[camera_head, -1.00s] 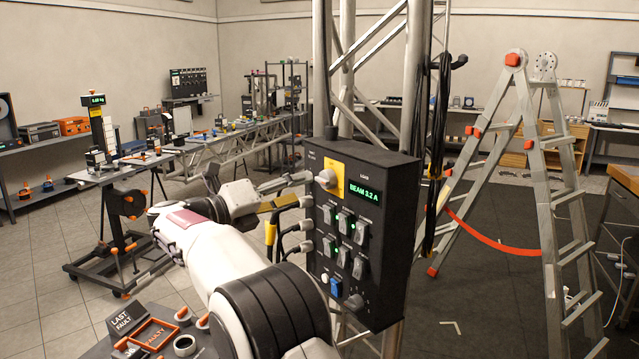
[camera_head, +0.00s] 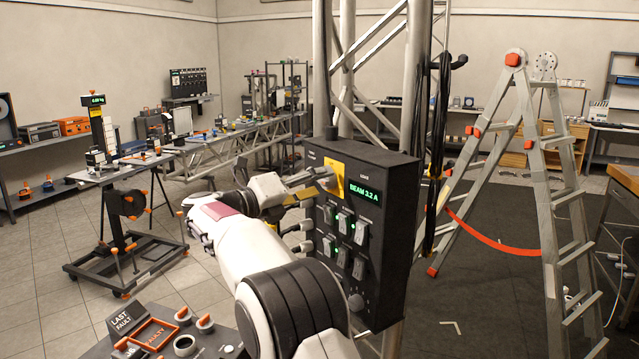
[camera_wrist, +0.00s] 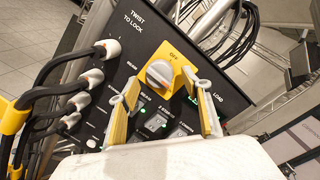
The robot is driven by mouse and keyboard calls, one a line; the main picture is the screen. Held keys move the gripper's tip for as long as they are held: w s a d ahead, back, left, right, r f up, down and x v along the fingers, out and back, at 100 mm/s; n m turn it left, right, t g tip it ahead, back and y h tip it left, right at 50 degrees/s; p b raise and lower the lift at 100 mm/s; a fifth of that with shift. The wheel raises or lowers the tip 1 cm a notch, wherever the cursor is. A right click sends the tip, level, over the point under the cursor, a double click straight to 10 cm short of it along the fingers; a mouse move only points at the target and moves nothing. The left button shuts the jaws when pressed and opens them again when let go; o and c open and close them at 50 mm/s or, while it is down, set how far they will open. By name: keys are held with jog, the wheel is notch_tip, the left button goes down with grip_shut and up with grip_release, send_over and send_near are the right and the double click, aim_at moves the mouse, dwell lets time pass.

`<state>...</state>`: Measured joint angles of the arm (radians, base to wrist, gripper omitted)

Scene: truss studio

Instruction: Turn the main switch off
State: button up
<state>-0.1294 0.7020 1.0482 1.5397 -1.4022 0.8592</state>
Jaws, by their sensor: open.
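The main switch is a grey-white rotary knob on a yellow plate (camera_head: 341,178) at the top left of a black power box (camera_head: 385,230). In the wrist view the knob (camera_wrist: 160,73) is near the middle, with OFF printed on the yellow plate (camera_wrist: 178,53) above it. My gripper (camera_head: 317,181) is open at the knob in the head view and partly covers it. In the wrist view its yellow-padded fingers (camera_wrist: 161,80) stand left and right of the knob's lower part. I cannot tell whether they touch it. The display (camera_head: 366,194) reads BEAM 3.2 A.
Several rocker switches (camera_head: 344,224) with green lights sit below the knob. Plugged cables (camera_wrist: 60,90) stick out of the box's left side. Hanging black cables (camera_head: 440,130) and a ladder (camera_head: 548,170) stand to the right. A small table with trays (camera_head: 155,334) is at lower left.

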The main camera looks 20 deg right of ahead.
jog(key=shift+x, duration=0.8)
jog(key=c, duration=1.1)
